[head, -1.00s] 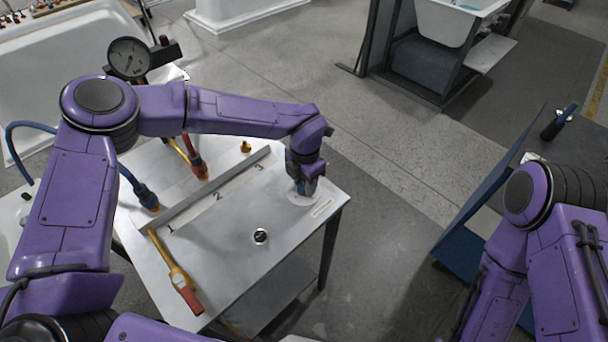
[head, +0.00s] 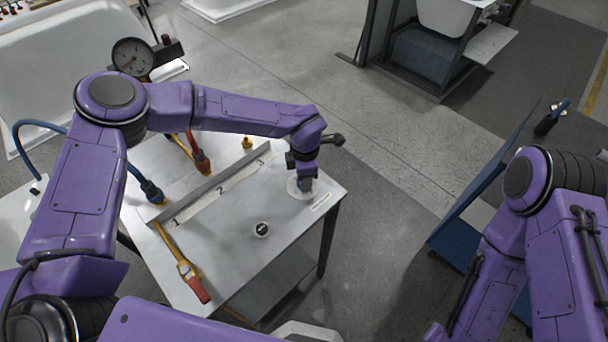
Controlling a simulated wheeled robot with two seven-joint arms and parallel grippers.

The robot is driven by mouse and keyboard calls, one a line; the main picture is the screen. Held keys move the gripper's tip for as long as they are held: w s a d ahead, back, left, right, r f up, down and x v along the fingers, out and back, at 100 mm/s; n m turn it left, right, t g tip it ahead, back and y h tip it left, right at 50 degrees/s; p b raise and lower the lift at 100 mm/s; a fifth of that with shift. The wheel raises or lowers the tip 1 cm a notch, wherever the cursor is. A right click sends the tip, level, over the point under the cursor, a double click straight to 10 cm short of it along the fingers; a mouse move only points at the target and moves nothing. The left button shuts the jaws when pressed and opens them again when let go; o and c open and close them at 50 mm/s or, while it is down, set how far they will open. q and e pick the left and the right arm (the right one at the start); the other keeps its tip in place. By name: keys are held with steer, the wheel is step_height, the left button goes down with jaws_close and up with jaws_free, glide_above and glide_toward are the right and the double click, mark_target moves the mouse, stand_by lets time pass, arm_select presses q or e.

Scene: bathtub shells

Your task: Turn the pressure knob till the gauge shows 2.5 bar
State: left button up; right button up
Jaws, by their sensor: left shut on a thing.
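The pressure gauge (head: 132,57) is a round dark dial behind my left arm. Its needle is too small to read surely. My left gripper (head: 305,183) points down at a pale round plate (head: 294,192) near the right end of the metal table. It is shut on what looks like the pressure knob on that plate; the fingers and wrist hide the knob. My right arm is at the right edge, and its gripper is not in view.
The metal table (head: 225,255) carries a yellow tool with a red end (head: 185,270), a small black-and-white round piece (head: 262,229), a numbered rail (head: 220,190), a brass fitting (head: 247,142) and red (head: 201,160) and blue (head: 152,192) hose ends. A blue-sided bench (head: 470,205) stands at right.

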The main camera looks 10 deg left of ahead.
arm_select(q)
steer(key=shift+w+r, duration=0.15)
steer(key=shift+w, duration=0.05)
steer(key=o, duration=0.9)
steer(key=shift+o, duration=0.7)
steer(key=shift+s, duration=0.1)
step_height(320, 180, up, 10)
steer(key=b, duration=0.2)
steer(key=shift+r+b, duration=0.25)
steer(key=shift+b, duration=0.15)
